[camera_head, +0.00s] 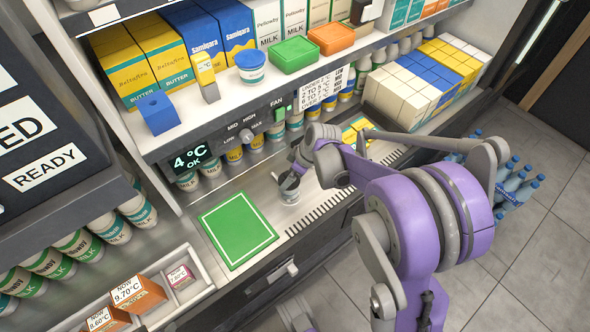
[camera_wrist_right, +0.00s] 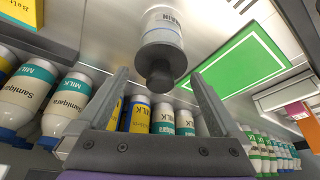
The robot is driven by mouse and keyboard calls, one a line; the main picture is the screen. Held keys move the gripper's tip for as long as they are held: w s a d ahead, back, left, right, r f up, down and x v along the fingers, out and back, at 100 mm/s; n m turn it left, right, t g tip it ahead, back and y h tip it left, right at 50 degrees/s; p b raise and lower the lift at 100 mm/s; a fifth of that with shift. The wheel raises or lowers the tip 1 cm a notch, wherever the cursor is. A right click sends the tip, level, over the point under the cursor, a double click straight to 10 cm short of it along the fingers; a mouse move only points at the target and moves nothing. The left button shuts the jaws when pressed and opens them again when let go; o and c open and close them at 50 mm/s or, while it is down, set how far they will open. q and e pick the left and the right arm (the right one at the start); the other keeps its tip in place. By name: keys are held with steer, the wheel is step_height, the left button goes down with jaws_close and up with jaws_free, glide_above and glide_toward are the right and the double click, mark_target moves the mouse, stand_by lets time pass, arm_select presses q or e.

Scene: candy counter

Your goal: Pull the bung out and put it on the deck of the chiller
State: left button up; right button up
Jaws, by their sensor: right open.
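The dark bung (camera_wrist_right: 160,77) sits in the end of a white cylindrical drain piece (camera_wrist_right: 162,30) with a grey band and partly readable lettering, in the right wrist view. In the head view the white drain piece (camera_head: 289,197) stands on the metal deck of the chiller (camera_head: 262,184), and my gripper partly hides its top. My right gripper (camera_wrist_right: 158,74) is open. Its two fingers point toward the bung, one on either side of it in the picture; I see no clear contact. The right gripper (camera_head: 289,179) also shows in the head view. My left gripper is out of view.
A green mat (camera_head: 238,230) lies on the deck left of the drain piece. A dark slotted grille (camera_head: 318,212) runs along the front edge. Milk bottles line the back under a shelf (camera_head: 235,118) with cartons, tubs and a blue block (camera_head: 158,113). White-topped boxes stand right.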

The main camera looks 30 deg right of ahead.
steer(key=shift+w+a+f, duration=0.15)
steer(key=shift+w+f, duration=0.05)
steer(key=shift+f, duration=0.35)
steer(key=c, duration=1.1)
steer(key=shift+r+p, duration=0.5)
steer(key=shift+r, duration=0.3)
steer(key=shift+r+p, duration=0.65)
steer(key=shift+r, duration=0.2)
